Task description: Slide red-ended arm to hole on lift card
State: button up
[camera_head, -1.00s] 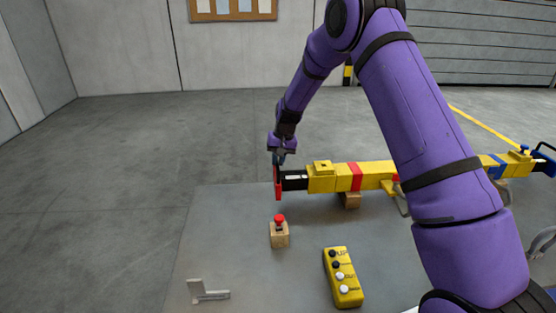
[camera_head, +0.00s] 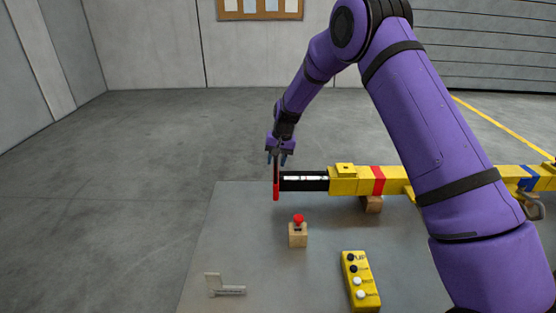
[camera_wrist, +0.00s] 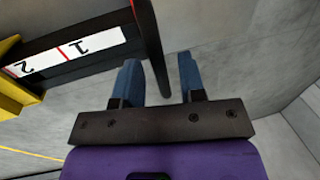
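The red-ended arm is a black bar (camera_head: 303,186) sticking out of the left end of a yellow beam (camera_head: 350,187). A red end piece (camera_head: 276,191) stands upright at its left tip. A white strip marked 1 and 2 with red lines (camera_wrist: 68,50) runs along the bar in the wrist view. My gripper (camera_head: 276,159) is at the top of the end piece. Its blue fingers (camera_wrist: 160,80) are apart, and the end piece's dark edge lies between them with gaps visible. I cannot make out a hole or lift card.
A wooden block with a red button (camera_head: 298,233) stands on the grey mat (camera_head: 250,265). A yellow button box (camera_head: 360,282) and a pale L-shaped piece (camera_head: 224,287) lie near the front. A wooden block (camera_head: 372,204) is under the beam. The floor at left is clear.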

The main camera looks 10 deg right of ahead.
notch_tip(320, 180, up, 11)
jog(key=d, duration=0.2)
jog(key=shift+s+f, duration=0.15)
jog(key=shift+s, duration=0.05)
dwell(0.4)
jog(key=shift+d, duration=0.1)
jog(key=s+d+r+n+t+h, duration=0.1)
jog(key=s+d+r, duration=0.3)
jog(key=s+r, duration=0.7)
jog(key=s+d+r+t, duration=0.2)
jog(key=s+d+r, duration=0.1)
jog(key=s+r, duration=0.75)
jog(key=s+d+t, duration=0.1)
jog(key=s+d, duration=0.1)
jog(key=s, duration=1.1)
jog(key=s+d+n+h, duration=0.1)
jog(key=s+d, duration=0.2)
jog(key=s, duration=1)
jog(key=shift+s+f+t, duration=0.2)
jog(key=shift+s+t, duration=0.15)
jog(key=shift+t, duration=0.05)
